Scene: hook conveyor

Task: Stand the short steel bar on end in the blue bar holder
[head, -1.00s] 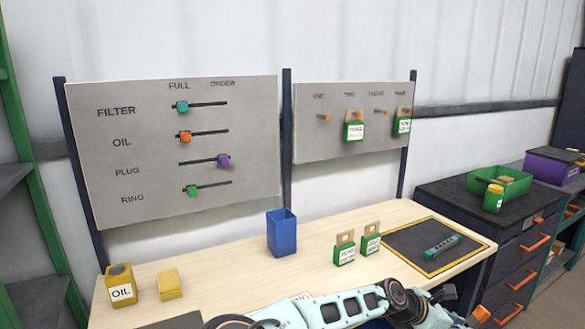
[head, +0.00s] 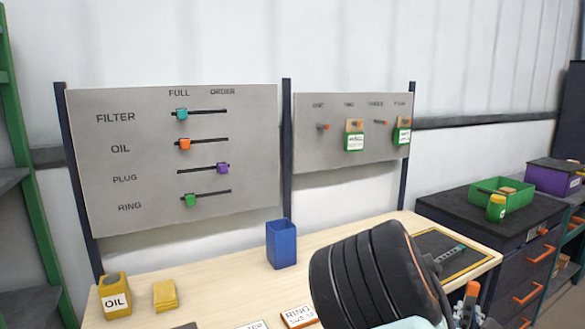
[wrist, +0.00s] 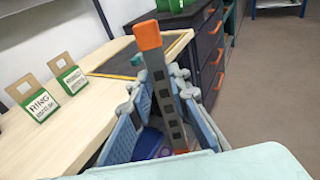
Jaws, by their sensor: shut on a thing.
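A grey steel bar with dark square holes and orange ends (wrist: 165,95) stands between the fingers of my gripper (wrist: 160,110), which is shut on it. In the head view, its orange tip (head: 472,289) shows at the lower right, beside my dark wrist. A second grey bar with a teal end (head: 450,254) lies on the black mat, partly hidden by my arm. I cannot tell from these views which bar is shorter. The blue bar holder (head: 281,244) stands upright on the bench, open at the top and apart from my gripper.
The wooden bench (head: 215,278) is clear around the holder. Yellow OIL block (head: 115,297) and a plain yellow block (head: 165,295) stand at left. A drawer cabinet (head: 520,240) is at right.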

